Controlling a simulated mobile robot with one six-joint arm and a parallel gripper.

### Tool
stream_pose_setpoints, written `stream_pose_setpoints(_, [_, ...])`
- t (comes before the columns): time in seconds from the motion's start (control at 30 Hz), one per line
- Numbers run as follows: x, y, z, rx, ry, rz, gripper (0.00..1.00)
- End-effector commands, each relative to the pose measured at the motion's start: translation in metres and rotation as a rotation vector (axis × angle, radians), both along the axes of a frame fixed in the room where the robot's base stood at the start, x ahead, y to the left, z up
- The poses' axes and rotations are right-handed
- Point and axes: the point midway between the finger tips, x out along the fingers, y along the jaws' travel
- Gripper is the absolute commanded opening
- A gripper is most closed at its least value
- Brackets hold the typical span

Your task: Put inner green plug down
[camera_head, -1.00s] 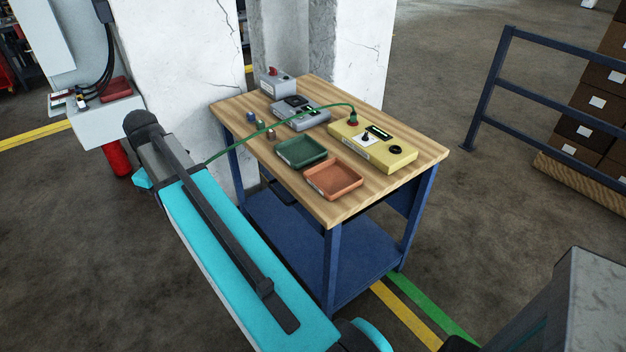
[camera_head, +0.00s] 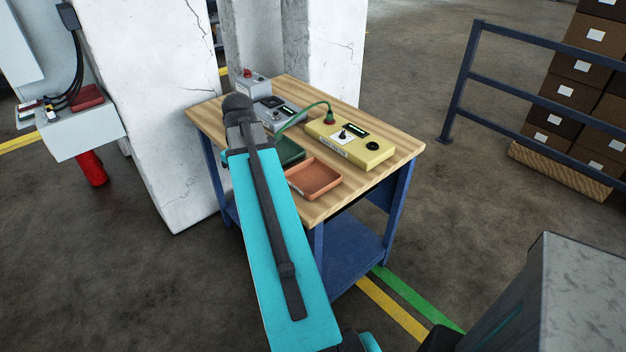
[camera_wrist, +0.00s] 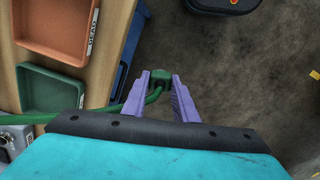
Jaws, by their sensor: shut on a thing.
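My gripper (camera_wrist: 161,78) shows in the wrist view with its two purple fingers shut on a green plug (camera_wrist: 160,84). A green cable (camera_wrist: 70,115) runs left from the plug. The plug appears beyond the table's edge, with floor behind it. In the head view my arm hides the gripper and the held plug. There, a green cable (camera_head: 308,109) arches to another plug (camera_head: 330,117) standing in the yellow box (camera_head: 374,152) on the wooden table (camera_head: 399,140).
An orange tray (camera_head: 314,178) and a green tray (camera_head: 291,150), partly hidden by my arm, sit on the table. They also show left in the wrist view. Grey boxes (camera_head: 252,86) stand at the back. A blue railing (camera_head: 520,90) stands to the right.

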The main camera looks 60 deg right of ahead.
Motion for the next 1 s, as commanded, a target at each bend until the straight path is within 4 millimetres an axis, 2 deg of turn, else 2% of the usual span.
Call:
stream_pose_setpoints(0.03, [-0.013,-0.009,0.000,0.000,0.000,-0.023,0.00])
stream_pose_setpoints(0.3, [-0.072,-0.051,-0.001,0.000,0.000,-0.125,0.00])
stream_pose_setpoints(0.6, [-0.132,-0.083,-0.002,0.000,0.000,-0.223,0.00])
stream_pose_setpoints(0.8, [-0.149,-0.091,-0.002,0.000,0.000,-0.250,0.00])
stream_pose_setpoints(1.0, [-0.151,-0.092,-0.002,0.000,0.000,-0.253,0.00])
